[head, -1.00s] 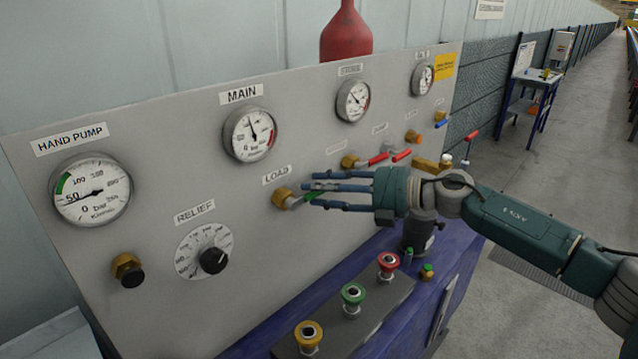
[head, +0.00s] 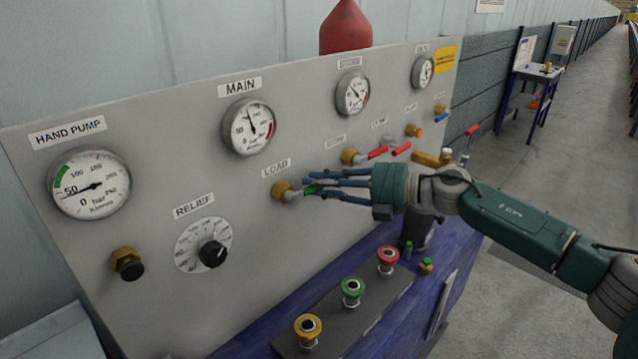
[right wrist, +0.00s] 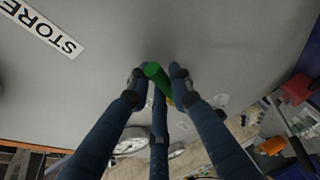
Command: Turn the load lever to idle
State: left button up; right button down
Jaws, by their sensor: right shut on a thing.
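The load lever (head: 312,189) has a green handle and sits on a brass valve (head: 283,191) under the LOAD label on the grey panel. The handle points to the right, almost level. My right gripper (head: 318,187) is shut on the green handle, its fingers around it from the right. In the right wrist view the green handle (right wrist: 156,72) shows between the fingertips, and the fingers hide part of it. My left gripper is not in view.
Red-handled levers (head: 377,153) stand just above and right of my gripper. The RELIEF knob (head: 212,254) is at the lower left. Yellow, green and red push buttons (head: 352,290) stand on a box below. Gauges (head: 249,127) line the panel's upper part.

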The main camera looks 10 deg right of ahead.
notch_tip(320, 180, down, 2)
jog(key=shift+f+m+y+b, duration=0.25)
jog(key=shift+m+y+b, duration=0.25)
jog(key=shift+m+b, duration=0.5)
jog(key=a+f+m+t, duration=0.1)
jog(key=m, duration=0.2)
jog(key=s+a+f+m+t+y+b, duration=0.1)
jog(key=f+m, duration=0.1)
jog(key=m, duration=0.2)
jog(key=s+a+f+m+t+y+b, duration=0.1)
jog(key=f+m+t, duration=0.1)
jog(key=m, duration=0.1)
jog(key=shift+s+a+m, duration=0.15)
jog(key=shift+a+m, duration=0.1)
jog(key=shift+m, duration=0.15)
jog(key=shift+s+a+f+m+t+h, duration=0.2)
jog(key=shift+a+m+t, duration=0.25)
jog(key=shift+m, duration=0.6)
jog(key=shift+s+a+f+m+t+h, duration=0.1)
jog(key=shift+s+a+m+t, duration=0.35)
jog(key=shift+m, duration=0.65)
jog(key=shift+s+a+f+m+t+h, duration=0.15)
jog(key=shift+a+m+t, duration=0.15)
jog(key=shift+m+t, duration=0.55)
jog(key=shift+m, duration=0.4)
jog(key=c, duration=1.7)
grip_release()
jog(key=shift+o, duration=0.7)
jog(key=shift+s+r, duration=0.1)
jog(key=shift+r, duration=0.05)
